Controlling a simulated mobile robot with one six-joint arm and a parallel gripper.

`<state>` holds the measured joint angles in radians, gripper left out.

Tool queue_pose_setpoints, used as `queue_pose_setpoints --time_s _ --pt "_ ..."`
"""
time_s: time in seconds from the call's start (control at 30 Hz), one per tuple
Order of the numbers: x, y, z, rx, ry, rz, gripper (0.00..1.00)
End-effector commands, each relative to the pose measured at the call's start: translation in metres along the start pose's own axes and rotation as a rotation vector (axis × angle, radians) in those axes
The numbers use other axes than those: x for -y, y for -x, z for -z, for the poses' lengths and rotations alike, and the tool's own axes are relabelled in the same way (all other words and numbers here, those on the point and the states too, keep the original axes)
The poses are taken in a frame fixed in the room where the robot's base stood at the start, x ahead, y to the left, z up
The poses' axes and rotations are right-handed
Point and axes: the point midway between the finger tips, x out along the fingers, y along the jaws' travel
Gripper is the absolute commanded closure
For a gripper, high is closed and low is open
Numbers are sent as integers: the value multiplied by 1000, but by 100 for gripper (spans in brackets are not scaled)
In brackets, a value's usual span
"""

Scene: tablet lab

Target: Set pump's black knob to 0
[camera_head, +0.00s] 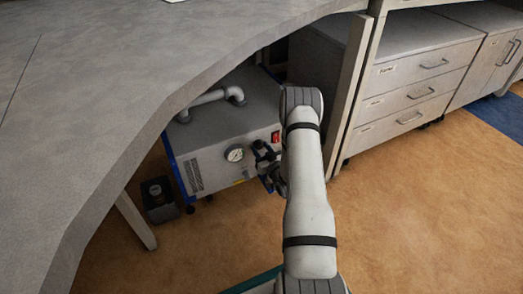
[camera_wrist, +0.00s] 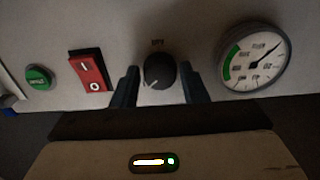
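The pump (camera_head: 225,140) is a grey box with blue edges, standing on the floor under the bench. In the wrist view its black knob (camera_wrist: 159,71) is round, with a white pointer line toward its lower left. My gripper (camera_wrist: 161,85) is open, with one dark finger on each side of the knob; I cannot tell whether they touch it. In the head view my gripper (camera_head: 267,160) is at the pump's front panel, partly hidden by my arm, and the knob is hidden there.
A red rocker switch (camera_wrist: 88,71) and a green button (camera_wrist: 38,77) are left of the knob. A round gauge (camera_wrist: 254,58) is right of it. The grey bench top (camera_head: 130,60) overhangs the pump. Drawers (camera_head: 415,80) stand at right; a small dark box (camera_head: 158,198) sits at left.

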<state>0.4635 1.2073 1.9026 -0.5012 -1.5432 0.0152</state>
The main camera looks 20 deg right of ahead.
Motion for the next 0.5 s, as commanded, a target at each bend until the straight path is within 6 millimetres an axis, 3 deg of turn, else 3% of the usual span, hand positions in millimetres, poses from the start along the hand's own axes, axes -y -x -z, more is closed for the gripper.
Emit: queue_pose_setpoints --time_s 0.33,0.5 --pt "0 0 0 0 0 -1 89" --pt "-1 1 0 1 6 -1 90"
